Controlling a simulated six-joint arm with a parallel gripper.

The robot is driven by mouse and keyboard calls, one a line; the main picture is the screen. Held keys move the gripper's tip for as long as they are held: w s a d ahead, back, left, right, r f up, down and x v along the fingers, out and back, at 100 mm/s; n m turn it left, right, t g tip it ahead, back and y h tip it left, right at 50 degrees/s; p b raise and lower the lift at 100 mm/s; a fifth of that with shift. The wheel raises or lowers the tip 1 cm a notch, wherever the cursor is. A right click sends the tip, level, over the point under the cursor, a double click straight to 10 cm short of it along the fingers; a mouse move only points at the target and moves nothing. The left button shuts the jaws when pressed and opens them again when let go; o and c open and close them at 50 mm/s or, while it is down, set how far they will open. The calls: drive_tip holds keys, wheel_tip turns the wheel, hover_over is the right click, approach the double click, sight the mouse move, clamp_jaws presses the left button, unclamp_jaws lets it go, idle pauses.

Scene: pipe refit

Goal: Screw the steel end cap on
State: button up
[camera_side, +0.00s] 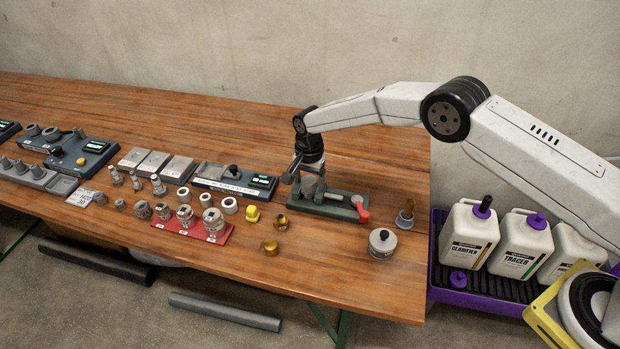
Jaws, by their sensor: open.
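My gripper (305,173) points down over the green vise fixture (345,207) near the right end of the bench. Its jaws are open, around or just above a grey cylindrical piece (309,187) at the left part of the fixture. I cannot tell whether the jaws touch this piece. It may be the steel end cap or the pipe end; the view is too small to tell, and the gripper partly hides it. The fixture's red handle (361,210) is at its right end.
Brass fittings (270,247) and a yellow cap (252,214) lie in front of the fixture. A steel cylinder with a black knob (382,243) stands right of them. A red tray (222,238) with metal fittings is at left. White jugs (470,235) stand beyond the bench's right edge.

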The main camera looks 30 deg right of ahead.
drive_tip(key=n, duration=0.4)
drive_tip(key=shift+n, duration=0.4)
drive_tip(key=n, duration=0.3)
drive_tip(key=shift+n, duration=1.3)
drive_tip(key=shift+n, duration=3)
